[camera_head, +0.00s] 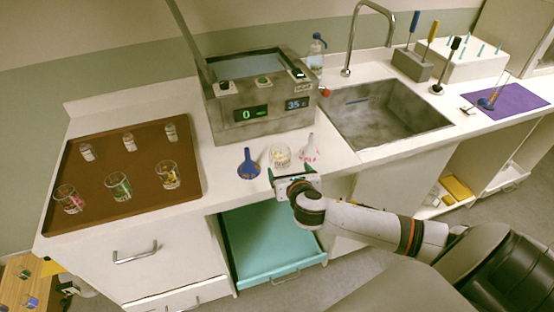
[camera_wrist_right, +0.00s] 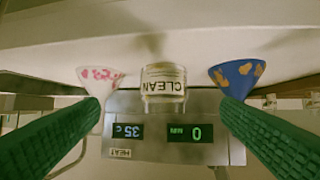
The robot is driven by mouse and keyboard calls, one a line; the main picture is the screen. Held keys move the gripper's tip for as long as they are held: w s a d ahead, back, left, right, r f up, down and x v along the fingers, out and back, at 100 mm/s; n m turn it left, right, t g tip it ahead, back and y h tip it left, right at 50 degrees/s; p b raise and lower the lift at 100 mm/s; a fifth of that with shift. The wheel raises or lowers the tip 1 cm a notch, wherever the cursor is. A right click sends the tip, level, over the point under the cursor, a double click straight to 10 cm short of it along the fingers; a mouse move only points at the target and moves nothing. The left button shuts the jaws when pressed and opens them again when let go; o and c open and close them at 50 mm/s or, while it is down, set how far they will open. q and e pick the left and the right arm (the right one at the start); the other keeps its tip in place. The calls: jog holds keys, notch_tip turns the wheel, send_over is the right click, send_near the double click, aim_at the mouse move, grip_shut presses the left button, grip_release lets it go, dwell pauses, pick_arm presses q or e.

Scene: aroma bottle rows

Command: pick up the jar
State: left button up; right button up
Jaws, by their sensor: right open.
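A small clear jar (camera_head: 280,157) stands on the white counter near its front edge, between a blue funnel and a white funnel. In the right wrist view the jar (camera_wrist_right: 163,83) appears upside down, with the label CLEAN, centred between the fingers. My right gripper (camera_head: 293,174) is open and empty, just in front of the jar at the counter edge. Its green fingers (camera_wrist_right: 158,103) are spread wider than the jar, which looks to be ahead of the fingertips.
The blue funnel (camera_head: 248,164) and the white patterned funnel (camera_head: 308,150) stand close beside the jar. A metal bath with displays (camera_head: 259,108) is behind. A brown tray (camera_head: 110,160) with several glasses lies left, a sink (camera_head: 385,115) right. A teal drawer (camera_head: 270,245) is open below.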

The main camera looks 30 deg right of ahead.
aim_at(283, 162)
jog(key=x, duration=0.5)
jog(key=shift+w, duration=0.15)
jog(key=shift+a+p+x, duration=0.1)
jog(key=shift+p+x, duration=0.15)
jog(key=shift+x, duration=1.15)
jog(key=shift+a+p+x, duration=0.15)
jog(key=shift+p+x, duration=0.1)
jog(key=shift+x, duration=1.1)
pick_arm(q)
jog(key=shift+s+a+r, duration=0.45)
jog(key=shift+s+r, duration=0.05)
jog(key=shift+s, duration=0.05)
pick_arm(e)
jog(key=c, duration=1.1)
